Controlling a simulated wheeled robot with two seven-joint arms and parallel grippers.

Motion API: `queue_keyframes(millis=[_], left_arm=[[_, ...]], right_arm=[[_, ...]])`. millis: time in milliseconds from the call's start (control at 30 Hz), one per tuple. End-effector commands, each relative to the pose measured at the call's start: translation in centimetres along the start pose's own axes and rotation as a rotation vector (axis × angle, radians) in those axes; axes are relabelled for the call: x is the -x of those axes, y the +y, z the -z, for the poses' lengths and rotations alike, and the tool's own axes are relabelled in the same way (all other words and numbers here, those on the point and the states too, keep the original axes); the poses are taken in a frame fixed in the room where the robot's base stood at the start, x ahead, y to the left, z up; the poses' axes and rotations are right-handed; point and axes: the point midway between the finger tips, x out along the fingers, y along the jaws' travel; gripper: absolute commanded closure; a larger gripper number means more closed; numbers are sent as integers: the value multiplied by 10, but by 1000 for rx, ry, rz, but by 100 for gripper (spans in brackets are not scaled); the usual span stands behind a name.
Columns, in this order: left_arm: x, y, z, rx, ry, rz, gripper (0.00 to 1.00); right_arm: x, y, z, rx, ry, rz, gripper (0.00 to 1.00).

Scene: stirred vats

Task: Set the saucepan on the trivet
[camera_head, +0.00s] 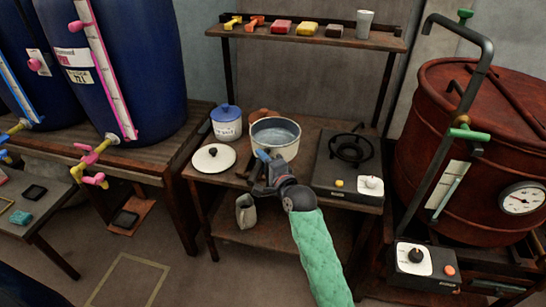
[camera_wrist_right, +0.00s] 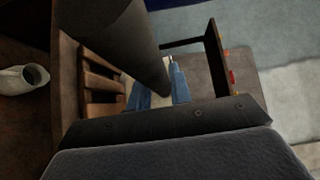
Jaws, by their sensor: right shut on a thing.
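The saucepan (camera_head: 275,142) is cream with a dark rim and holds bluish liquid. It is upright over the middle of the wooden bench, left of the burner. My right gripper (camera_head: 264,160) is at its near side, shut on its handle; the fingers hide most of the handle. In the right wrist view my blue fingers (camera_wrist_right: 160,94) flank the end of a dark bar, likely the handle. A slatted wooden piece, likely the trivet (camera_wrist_right: 98,82), shows beside it; in the head view only a dark brown edge shows left of the gripper. I cannot tell whether the pan touches anything. My left gripper is not in view.
The hob (camera_head: 328,176) with its black burner stands right of the pan. A white lid (camera_head: 214,158), a blue-lidded pot (camera_head: 226,124) and a terracotta pot (camera_head: 262,115) crowd the left and back. A jug (camera_head: 246,211) stands on the lower shelf.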

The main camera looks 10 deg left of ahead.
Motion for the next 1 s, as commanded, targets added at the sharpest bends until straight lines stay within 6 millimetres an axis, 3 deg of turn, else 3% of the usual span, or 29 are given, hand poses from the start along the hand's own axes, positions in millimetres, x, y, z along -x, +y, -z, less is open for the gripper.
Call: queue_keyframes(millis=[200,400,567,1000], left_arm=[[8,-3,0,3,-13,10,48],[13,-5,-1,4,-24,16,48],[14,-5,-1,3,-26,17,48],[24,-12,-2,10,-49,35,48]], right_arm=[[-28,15,-18,2,0,5,100],[-44,28,-28,1,1,5,100],[-48,32,-30,2,1,5,100],[-48,70,-30,3,1,5,100]])
